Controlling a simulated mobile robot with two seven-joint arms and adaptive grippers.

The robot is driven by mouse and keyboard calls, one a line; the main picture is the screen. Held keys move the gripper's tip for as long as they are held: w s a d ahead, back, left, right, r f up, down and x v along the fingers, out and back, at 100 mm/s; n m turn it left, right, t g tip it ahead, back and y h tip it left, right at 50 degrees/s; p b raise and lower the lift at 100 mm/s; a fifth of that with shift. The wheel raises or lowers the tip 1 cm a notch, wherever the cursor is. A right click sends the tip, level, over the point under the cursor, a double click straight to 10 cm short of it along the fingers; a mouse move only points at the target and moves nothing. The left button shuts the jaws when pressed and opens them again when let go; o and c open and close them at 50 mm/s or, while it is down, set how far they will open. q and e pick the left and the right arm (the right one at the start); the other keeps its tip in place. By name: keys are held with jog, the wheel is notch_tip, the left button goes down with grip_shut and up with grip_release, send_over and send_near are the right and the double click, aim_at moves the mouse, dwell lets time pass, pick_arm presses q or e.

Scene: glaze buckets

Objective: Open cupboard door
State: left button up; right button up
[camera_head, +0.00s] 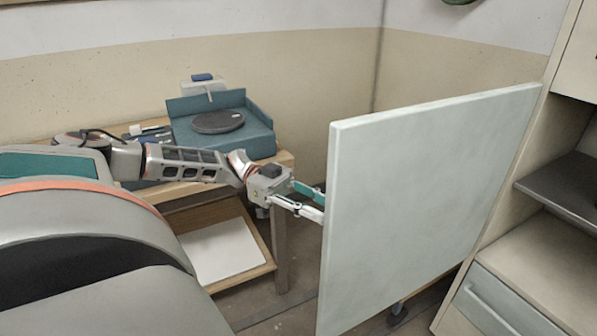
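The cupboard door (425,205) is a large pale grey-green panel standing swung out from the cupboard (570,235) on the right. Its far edge is by the cupboard's side and its free edge is towards the left. My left gripper (312,205) is at this free edge, reaching behind the panel. A teal finger and a white finger show with a gap between them, but their tips are hidden behind the door. I cannot see any handle or whether the fingers hold something. My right gripper is not in view.
The cupboard shows a dark shelf (575,188) and a grey-blue drawer (505,305). Behind my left arm, a wooden table (180,190) carries a teal unit with a dark round disc (218,121). A low wooden tray (262,266) is below. Bare floor shows left of the door.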

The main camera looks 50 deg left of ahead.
pick_arm(q)
jog(key=v, duration=0.9)
jog(key=shift+a, duration=0.3)
jog(key=shift+s, duration=0.1)
